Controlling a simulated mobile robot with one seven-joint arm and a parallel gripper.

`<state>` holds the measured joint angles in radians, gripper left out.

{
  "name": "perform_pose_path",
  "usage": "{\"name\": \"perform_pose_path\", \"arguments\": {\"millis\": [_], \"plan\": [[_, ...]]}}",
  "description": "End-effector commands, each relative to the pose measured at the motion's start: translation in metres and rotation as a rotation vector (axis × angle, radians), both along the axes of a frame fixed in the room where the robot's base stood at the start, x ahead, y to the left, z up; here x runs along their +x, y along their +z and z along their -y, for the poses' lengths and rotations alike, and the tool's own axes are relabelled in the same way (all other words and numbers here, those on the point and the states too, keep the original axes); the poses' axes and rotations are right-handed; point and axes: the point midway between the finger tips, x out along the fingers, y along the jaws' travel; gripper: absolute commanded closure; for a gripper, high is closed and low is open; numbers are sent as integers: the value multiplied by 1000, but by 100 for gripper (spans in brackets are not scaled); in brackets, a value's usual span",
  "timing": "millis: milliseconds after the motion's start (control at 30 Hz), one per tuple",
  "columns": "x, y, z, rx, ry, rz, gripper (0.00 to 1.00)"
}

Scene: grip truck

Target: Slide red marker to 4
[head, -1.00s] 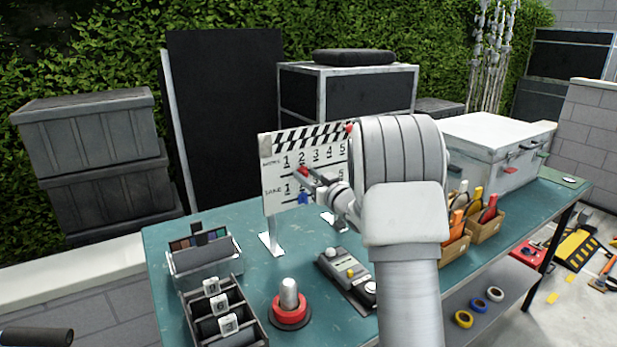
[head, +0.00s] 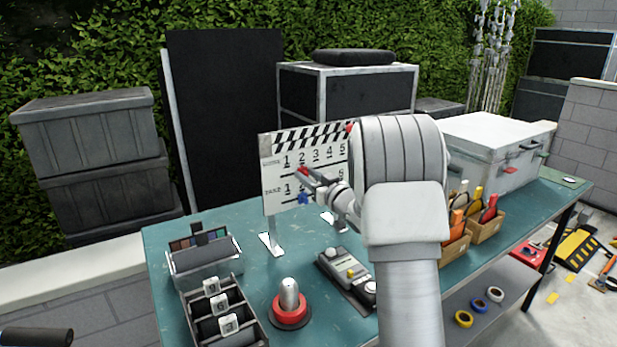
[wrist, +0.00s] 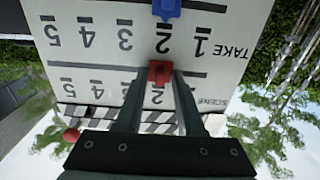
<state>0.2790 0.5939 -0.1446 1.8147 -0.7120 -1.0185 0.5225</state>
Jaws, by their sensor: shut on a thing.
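The white clapperboard (head: 275,185) stands upright on the table, with a SCENE row above a TAKE row of numbers. The red marker (head: 303,170) sits just below the 2 of the SCENE row. In the wrist view, which is upside down, the red marker (wrist: 160,71) lies between the fingertips of my gripper (wrist: 160,78), which is shut on it. The blue marker (head: 303,198) is below the 2 of the TAKE row; it also shows in the wrist view (wrist: 165,8). My arm hides the board's right part in the head view.
The teal table (head: 225,222) also holds a red-based button (head: 290,308), a grey control box (head: 345,270) and a divided tray (head: 250,318). A white case (head: 495,150) and tool boxes (head: 487,229) stand to the right.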

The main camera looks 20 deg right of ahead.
Motion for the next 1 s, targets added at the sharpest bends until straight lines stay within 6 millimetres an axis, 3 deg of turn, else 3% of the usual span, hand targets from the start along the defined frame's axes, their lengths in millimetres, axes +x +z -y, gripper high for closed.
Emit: {"name": "perform_pose_path", "arguments": {"millis": [667, 767, 1000], "plan": [[0, 0, 1, -1, -1, 0, 100], [2, 0, 11, -1, -3, 0, 100], [13, 2, 65, -2, -5, 1, 100]]}}
